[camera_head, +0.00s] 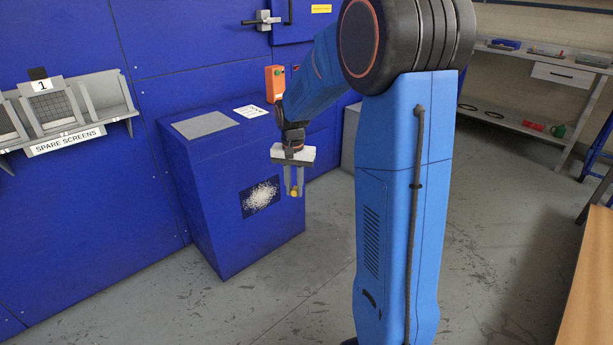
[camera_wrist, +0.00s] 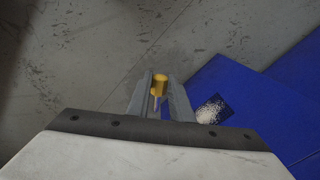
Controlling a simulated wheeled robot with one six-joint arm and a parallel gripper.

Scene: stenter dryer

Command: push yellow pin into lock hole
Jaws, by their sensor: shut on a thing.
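The yellow pin (camera_wrist: 159,84) is held between the two fingers of my gripper (camera_wrist: 160,100) in the wrist view, with its yellow head outward and a thin shank between the fingers. In the head view my gripper (camera_head: 294,190) points down, in front of the right part of the blue box's front face, and the yellow pin (camera_head: 294,193) shows small at the fingertips. The fingers are shut on the pin, above the grey floor. I cannot make out the lock hole in either view.
The blue box (camera_head: 218,205) has a white speckled patch (camera_head: 260,197) on its front. A blue panel wall with a door latch (camera_head: 267,20) stands behind. A spare screens rack (camera_head: 65,110) is at left. A shelf bench (camera_head: 545,70) is at right. The floor in front is clear.

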